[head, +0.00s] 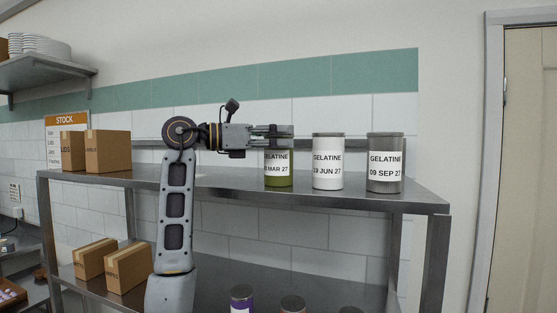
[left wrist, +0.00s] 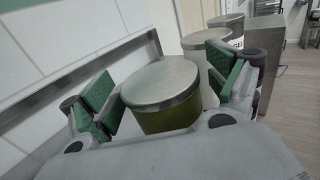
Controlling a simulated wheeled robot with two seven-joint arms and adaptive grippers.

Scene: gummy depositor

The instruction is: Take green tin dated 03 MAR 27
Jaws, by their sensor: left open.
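The green tin (head: 279,174) stands upright on the top shelf of the steel rack. Its white label reads GELATINE and a date ending "MAR 27"; the first characters are partly cut off. My left gripper (head: 272,131) is at the tin's lid height and covers its top in the head view. In the left wrist view the green tin (left wrist: 162,95) with its metal lid sits between the two open green-padded fingers, with gaps on both sides. No grip on it shows. My right gripper is not in view.
A white tin (head: 327,172) dated 19 JUN 27 stands close right of the green one, then a grey tin (head: 386,172) dated 09 SEP 27. Cardboard boxes (head: 108,151) stand at the left of the top shelf (head: 225,178). A wall rises behind.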

